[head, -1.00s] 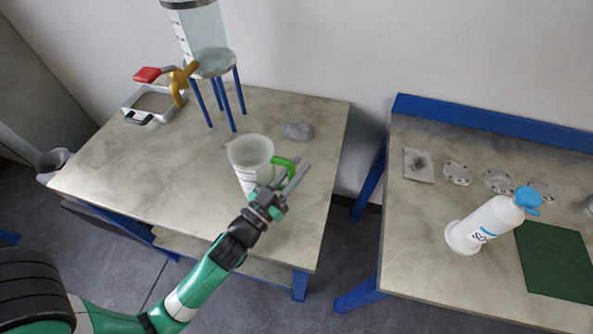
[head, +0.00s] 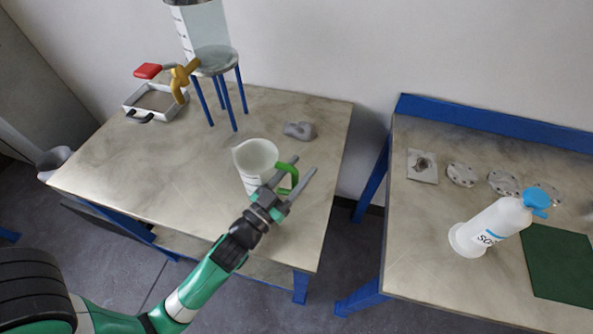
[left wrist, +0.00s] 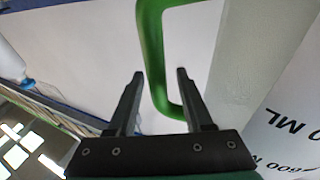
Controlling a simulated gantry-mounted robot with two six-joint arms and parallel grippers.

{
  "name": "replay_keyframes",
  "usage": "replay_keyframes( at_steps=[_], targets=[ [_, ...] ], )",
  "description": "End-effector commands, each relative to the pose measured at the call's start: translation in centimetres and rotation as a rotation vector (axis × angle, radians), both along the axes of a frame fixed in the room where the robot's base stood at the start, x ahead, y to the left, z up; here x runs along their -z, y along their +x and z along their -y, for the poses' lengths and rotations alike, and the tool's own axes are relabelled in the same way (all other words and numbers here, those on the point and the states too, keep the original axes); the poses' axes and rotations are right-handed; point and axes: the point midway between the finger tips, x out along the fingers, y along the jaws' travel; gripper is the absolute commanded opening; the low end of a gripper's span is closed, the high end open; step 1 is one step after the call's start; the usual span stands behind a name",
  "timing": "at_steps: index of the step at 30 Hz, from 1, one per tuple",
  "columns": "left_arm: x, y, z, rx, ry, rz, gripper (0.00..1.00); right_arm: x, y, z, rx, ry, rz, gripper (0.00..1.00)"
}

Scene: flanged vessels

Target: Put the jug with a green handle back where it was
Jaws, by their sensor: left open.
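The white jug (head: 254,165) with a green handle (head: 293,174) stands upright on the left table, near its right side. Its handle points right, toward my left gripper (head: 304,168). My left gripper is open, with its fingers right at the handle. In the left wrist view, the handle (left wrist: 152,55) lies ahead of and partly between the two spread fingertips (left wrist: 160,73), apparently not clamped. The jug's wall with volume marks (left wrist: 285,110) fills the right of that view. Whether a finger touches the handle I cannot tell. My right gripper is not in view.
On the left table (head: 130,180) are a clear vessel on a blue-legged stand (head: 215,60), a white tray (head: 155,102) and a grey lump (head: 299,130). The right table (head: 425,240) holds a white soap bottle (head: 490,228), flanges (head: 462,174) and a green mat (head: 560,265). A gap separates the tables.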

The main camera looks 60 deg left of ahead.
Motion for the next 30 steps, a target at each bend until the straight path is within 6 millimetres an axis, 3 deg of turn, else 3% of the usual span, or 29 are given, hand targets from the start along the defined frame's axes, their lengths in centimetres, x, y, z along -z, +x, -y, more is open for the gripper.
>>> replay_keyframes(
  at_steps=[6,7,16,18,30],
  targets=[
    [-1.5,-0.2,0.1,0.0,0.0,-0.002,0.51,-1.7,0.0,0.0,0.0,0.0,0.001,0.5],
    [-0.6,-1.0,0.4,0.001,0.0,-0.003,0.51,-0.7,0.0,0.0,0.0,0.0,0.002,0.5],
    [1.7,-8.5,3.2,0.004,0.001,-0.003,0.51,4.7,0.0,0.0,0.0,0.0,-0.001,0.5],
    [1.2,-9.6,3.6,0.002,0.001,-0.004,0.51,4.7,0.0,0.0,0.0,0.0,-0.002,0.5],
    [0.9,-11.1,4.1,0.0,0.0,0.001,0.51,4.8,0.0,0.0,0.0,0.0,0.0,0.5]
  ],
)
